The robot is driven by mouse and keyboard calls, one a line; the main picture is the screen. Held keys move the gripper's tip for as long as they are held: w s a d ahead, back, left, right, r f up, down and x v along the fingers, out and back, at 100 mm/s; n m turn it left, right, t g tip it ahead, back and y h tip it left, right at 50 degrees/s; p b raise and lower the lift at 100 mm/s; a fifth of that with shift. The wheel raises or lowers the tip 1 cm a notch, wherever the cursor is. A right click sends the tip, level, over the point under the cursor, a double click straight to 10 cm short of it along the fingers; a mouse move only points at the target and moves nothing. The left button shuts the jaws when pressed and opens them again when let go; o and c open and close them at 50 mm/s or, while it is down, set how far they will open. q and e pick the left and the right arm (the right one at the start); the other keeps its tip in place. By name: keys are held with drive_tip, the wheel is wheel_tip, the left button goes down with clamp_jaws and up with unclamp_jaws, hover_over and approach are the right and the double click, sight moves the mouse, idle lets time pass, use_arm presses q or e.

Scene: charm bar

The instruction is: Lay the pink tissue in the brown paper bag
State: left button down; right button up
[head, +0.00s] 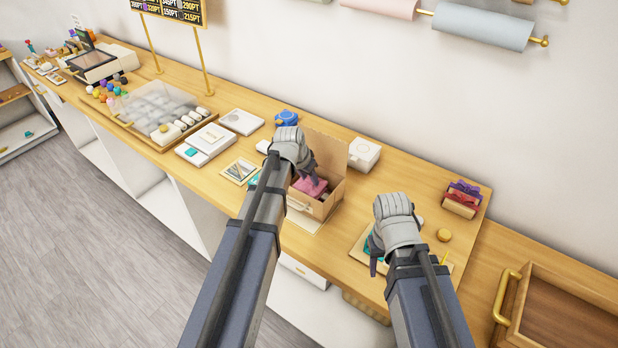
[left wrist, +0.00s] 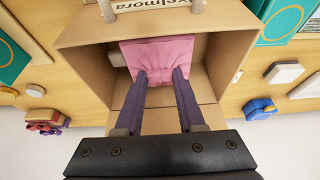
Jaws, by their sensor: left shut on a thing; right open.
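The brown paper bag (head: 327,158) stands open on the counter in the head view. In the left wrist view its open mouth (left wrist: 78,32) faces the camera. My left gripper (head: 312,180) reaches into the bag's mouth, and its two fingers also show in the left wrist view (left wrist: 160,78). It is shut on the pink tissue (left wrist: 163,52), which is inside the bag's opening. The tissue also shows in the head view (head: 311,188). Whether the tissue touches the bag's floor is unclear. My right gripper (head: 376,258) is open over the counter's right part, partly hidden by its own arm.
A white box (head: 364,153) stands just behind the bag. A blue item (head: 286,118) and a white box (head: 241,121) are to its left. Boxes with purple and red bows (head: 461,200) and a wooden tray (head: 568,310) are at the right.

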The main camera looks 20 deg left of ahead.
use_arm(q)
drive_tip(key=shift+f+b, duration=0.4)
use_arm(e)
drive_tip(key=shift+f, duration=0.35)
idle(1.1)
use_arm(q)
drive_tip(key=c, duration=0.8)
unclamp_jaws()
drive_tip(key=shift+r+p, duration=2.3)
drive_tip(key=shift+p, duration=0.05)
use_arm(e)
wheel_tip(320, 180, up, 4)
drive_tip(key=shift+r, duration=0.25)
use_arm(q)
drive_tip(key=o, duration=0.8)
